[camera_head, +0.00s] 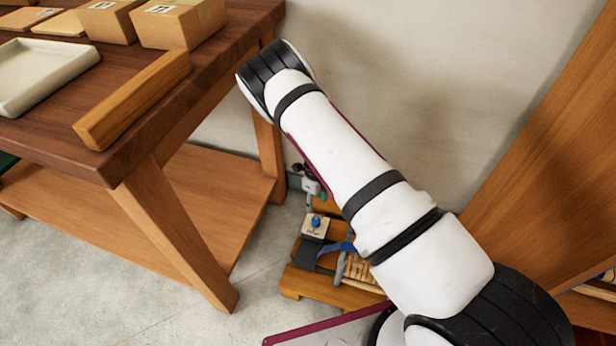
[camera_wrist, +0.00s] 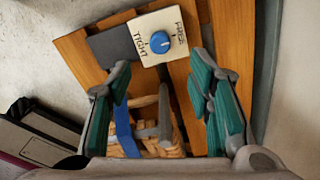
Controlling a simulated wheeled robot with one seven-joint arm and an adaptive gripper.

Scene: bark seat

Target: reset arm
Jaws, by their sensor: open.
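My gripper (camera_wrist: 161,75) is open in the wrist view, its two teal-padded fingers apart with nothing clasped between them. A blue strap (camera_wrist: 124,130) and a light wooden bundle (camera_wrist: 165,148) show between the fingers. In the head view my arm reaches up from the lower right and bends down behind itself; my gripper (camera_head: 312,186) is mostly hidden, above the wooden piece (camera_head: 345,292).
A dark wooden table (camera_head: 60,135) at left carries a pale tray (camera_head: 45,75), a wooden bar (camera_head: 133,98) and cardboard boxes (camera_head: 180,22). Its lower shelf (camera_head: 190,215) is largely bare. A large wooden panel (camera_head: 560,150) leans at right. Some floor (camera_head: 130,285) is clear.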

